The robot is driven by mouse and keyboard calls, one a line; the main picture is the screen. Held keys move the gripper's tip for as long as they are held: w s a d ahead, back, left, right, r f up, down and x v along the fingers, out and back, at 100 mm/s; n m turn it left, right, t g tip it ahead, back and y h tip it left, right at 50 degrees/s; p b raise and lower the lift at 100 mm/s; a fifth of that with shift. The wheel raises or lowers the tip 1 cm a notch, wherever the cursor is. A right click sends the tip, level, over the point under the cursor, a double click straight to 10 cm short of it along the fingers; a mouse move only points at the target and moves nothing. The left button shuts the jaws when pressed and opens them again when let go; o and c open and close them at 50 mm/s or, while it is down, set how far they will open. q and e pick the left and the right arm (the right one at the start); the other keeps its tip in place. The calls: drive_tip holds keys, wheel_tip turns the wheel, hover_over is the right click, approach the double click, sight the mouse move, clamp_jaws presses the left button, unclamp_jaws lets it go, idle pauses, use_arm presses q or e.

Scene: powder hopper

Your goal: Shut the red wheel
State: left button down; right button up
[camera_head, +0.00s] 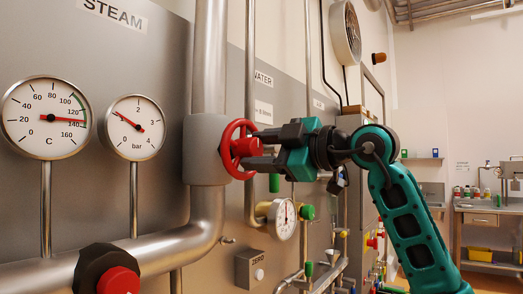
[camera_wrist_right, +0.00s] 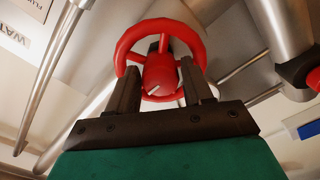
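The red wheel (camera_head: 240,147) is a handwheel with a round rim, spokes and a thick central hub, mounted on the grey valve body (camera_head: 205,150) of the steam pipe. In the right wrist view the wheel (camera_wrist_right: 159,75) fills the upper middle, with a pale line on its hub. My right gripper (camera_head: 253,149) faces the wheel from the right. Its two dark fingers are apart, one on each side of the hub, reaching to the rim and spokes. In the wrist view small gaps show between fingers and hub. My left gripper is not in view.
A temperature dial (camera_head: 47,118) and a pressure dial (camera_head: 134,127) are on the left. A red-and-black knob (camera_head: 108,272) is at the lower left. A small gauge (camera_head: 283,218) with a green knob (camera_head: 308,212) sits below my right gripper. Pipes run close around the wheel.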

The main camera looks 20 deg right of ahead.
use_arm(q)
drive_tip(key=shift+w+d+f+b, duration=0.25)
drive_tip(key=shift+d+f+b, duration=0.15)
drive_tip(key=shift+b, duration=0.5)
use_arm(e)
drive_tip(key=v, duration=1.3)
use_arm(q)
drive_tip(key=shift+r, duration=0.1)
